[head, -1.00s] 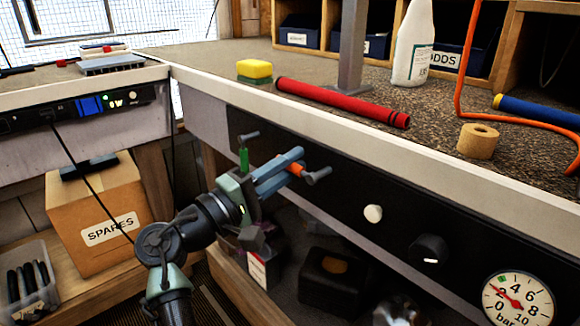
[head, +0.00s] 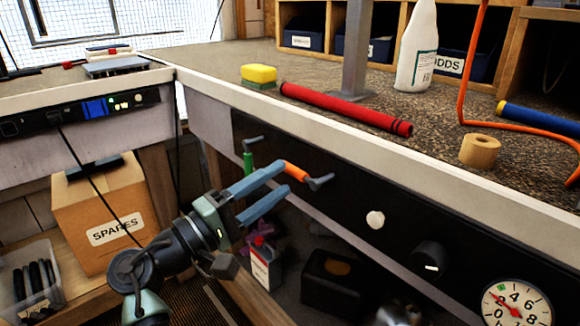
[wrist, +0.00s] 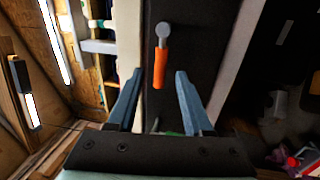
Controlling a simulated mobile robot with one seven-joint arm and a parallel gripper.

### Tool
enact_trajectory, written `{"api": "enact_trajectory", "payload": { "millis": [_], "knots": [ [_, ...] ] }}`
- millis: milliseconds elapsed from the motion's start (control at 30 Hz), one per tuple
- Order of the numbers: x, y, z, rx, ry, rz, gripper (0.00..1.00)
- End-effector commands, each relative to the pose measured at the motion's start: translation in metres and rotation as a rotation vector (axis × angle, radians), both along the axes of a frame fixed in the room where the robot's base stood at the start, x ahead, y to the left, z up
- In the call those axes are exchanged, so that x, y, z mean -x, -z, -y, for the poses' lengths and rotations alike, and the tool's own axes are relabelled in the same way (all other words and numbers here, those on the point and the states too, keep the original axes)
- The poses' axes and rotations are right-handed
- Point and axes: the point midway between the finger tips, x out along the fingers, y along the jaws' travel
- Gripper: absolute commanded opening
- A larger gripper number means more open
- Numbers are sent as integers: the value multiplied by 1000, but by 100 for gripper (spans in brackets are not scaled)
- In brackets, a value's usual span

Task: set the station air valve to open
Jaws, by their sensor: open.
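Two valve levers are on the black panel under the bench edge. One has an orange handle (head: 296,171) pointing left from its grey pivot (head: 319,182); the other has a green handle (head: 248,162) hanging down. I see no readable label saying which is the station air valve. My gripper (head: 284,177) is open and empty, its blue fingertips just left of the orange handle, one above and one below its line. In the wrist view, the orange handle (wrist: 160,62) lies ahead, centred between the open fingers (wrist: 160,78). Contact is not visible.
The panel also carries a white knob (head: 375,219), a black knob (head: 429,257) and a pressure gauge (head: 517,305). The bench edge (head: 330,153) overhangs above my gripper. Below are a bottle (head: 262,262) and dark items on a shelf. A SPARES box (head: 102,212) stands left.

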Motion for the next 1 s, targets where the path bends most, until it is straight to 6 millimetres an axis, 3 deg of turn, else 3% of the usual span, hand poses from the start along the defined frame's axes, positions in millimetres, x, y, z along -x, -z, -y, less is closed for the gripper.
{"api": "enact_trajectory", "payload": {
  "millis": [200, 400, 1000],
  "knots": [
    [34, 7, -36, 2, -4, 0, 51],
    [53, 13, -54, 0, -2, 1, 51],
    [57, 15, -57, -9, -4, 2, 51]
  ]
}}
